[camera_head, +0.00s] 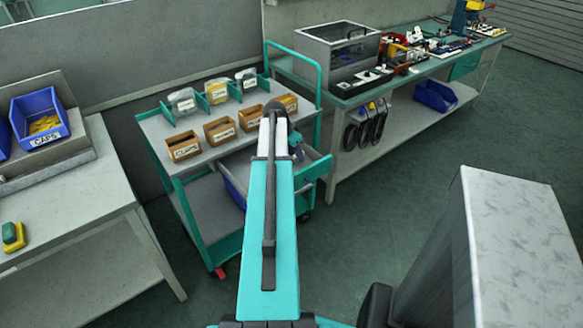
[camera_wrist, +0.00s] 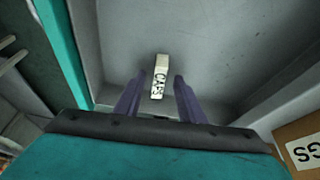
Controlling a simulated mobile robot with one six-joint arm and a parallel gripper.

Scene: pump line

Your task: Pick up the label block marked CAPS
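The label block (camera_wrist: 159,82) is a small white block with CAPS in black letters. In the wrist view it is in a grey, walled drawer or tray (camera_wrist: 215,40). My gripper (camera_wrist: 160,77) is open, with one purple finger on each side of the block and a visible gap on both sides. I cannot tell whether the fingertips are level with the block or still above it. In the head view my teal arm covers the block, and only a little of my gripper (camera_head: 297,146) shows over the cart's open drawer (camera_head: 316,169).
The teal cart (camera_head: 150,127) carries cardboard bins (camera_head: 184,147) with labels and clear containers (camera_head: 183,102). A bin with a label (camera_wrist: 297,150) is close at the wrist view's lower right. A grey wall (camera_wrist: 82,35) and teal edge (camera_wrist: 60,50) stand left. A blue CAPS bin (camera_head: 40,118) is on the left bench.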

